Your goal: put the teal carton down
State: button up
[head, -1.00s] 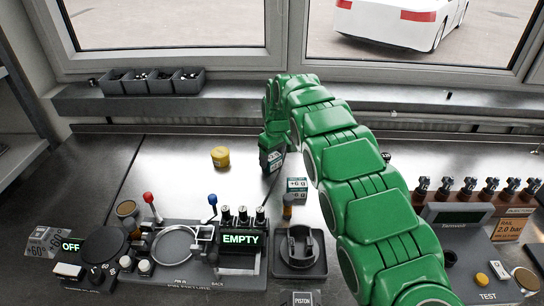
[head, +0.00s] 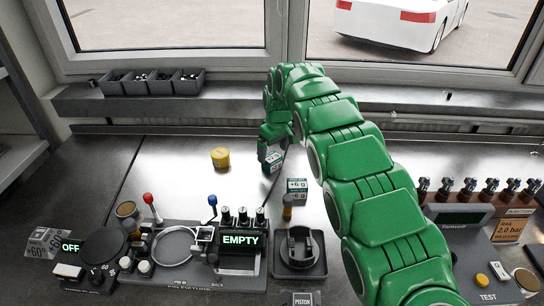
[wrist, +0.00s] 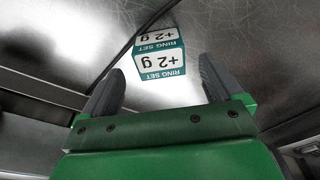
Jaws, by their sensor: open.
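The teal-and-white carton, marked "RING SET +2 g" (wrist: 160,58), stands on the metal bench in the wrist view. It lies beyond and between my two fingertips, with clear gaps to both fingers. In the head view this carton (head: 271,161) shows just below my gripper (head: 272,137), partly covered by it. My gripper also shows in the wrist view (wrist: 163,68), with its fingers apart and nothing held between them.
A similar carton marked +6 g (head: 297,188) stands close by, to the right and nearer. A fixture with an "EMPTY" display (head: 240,240) and a piston stand (head: 300,250) are nearer. Bare bench lies at left.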

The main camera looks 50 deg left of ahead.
aim_at(276, 159)
notch_tip(276, 159, up, 8)
jog(key=d, duration=0.1)
jog(key=shift+d+r, duration=0.15)
jog(key=shift+r, duration=0.05)
dwell(0.5)
